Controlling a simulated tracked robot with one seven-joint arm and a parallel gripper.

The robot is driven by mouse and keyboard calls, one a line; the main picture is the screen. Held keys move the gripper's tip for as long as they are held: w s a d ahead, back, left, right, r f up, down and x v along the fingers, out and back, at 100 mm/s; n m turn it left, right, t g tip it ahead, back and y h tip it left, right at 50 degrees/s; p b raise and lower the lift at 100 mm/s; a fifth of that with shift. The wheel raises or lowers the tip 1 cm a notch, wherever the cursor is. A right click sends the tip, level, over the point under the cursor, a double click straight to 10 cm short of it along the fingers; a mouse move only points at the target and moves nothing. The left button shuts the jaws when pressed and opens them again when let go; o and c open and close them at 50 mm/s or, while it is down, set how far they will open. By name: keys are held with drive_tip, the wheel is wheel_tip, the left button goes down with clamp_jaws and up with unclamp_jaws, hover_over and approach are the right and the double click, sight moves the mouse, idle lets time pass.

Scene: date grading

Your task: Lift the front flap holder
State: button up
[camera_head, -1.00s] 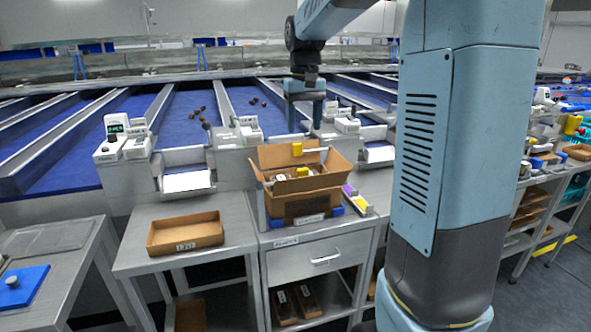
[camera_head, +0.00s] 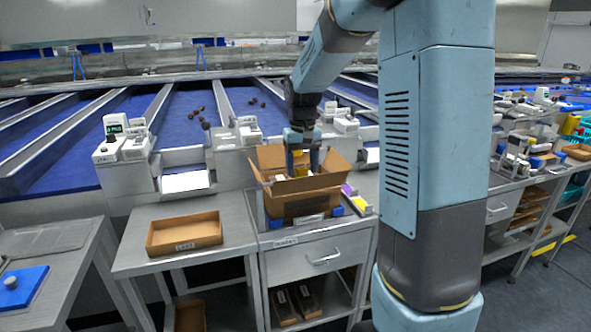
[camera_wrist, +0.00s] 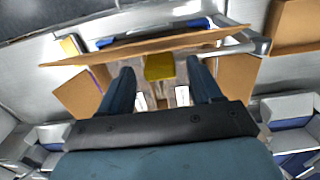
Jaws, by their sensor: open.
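A yellow holder (camera_wrist: 158,66) sits at the front flap (camera_wrist: 140,47) of an open cardboard box (camera_head: 297,205). In the wrist view it lies between the two fingers of my gripper (camera_wrist: 161,74), with a gap on each side. In the head view my gripper (camera_head: 302,168) points straight down into the box opening, fingers apart, and a bit of the yellow holder (camera_head: 302,171) shows between them. My gripper is open and holds nothing. The other yellow holder, on the back flap, is hidden by my gripper in the head view.
The box stands on a metal table (camera_head: 283,241) with a drawer. Its side flaps (camera_head: 338,166) stand outward near my fingers. A shallow brown tray (camera_head: 184,234) lies to the left. A small yellow and purple item (camera_head: 356,202) and blue pieces flank the box.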

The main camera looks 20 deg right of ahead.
drive_tip(key=shift+f, duration=0.5)
clamp_jaws()
idle(0.3)
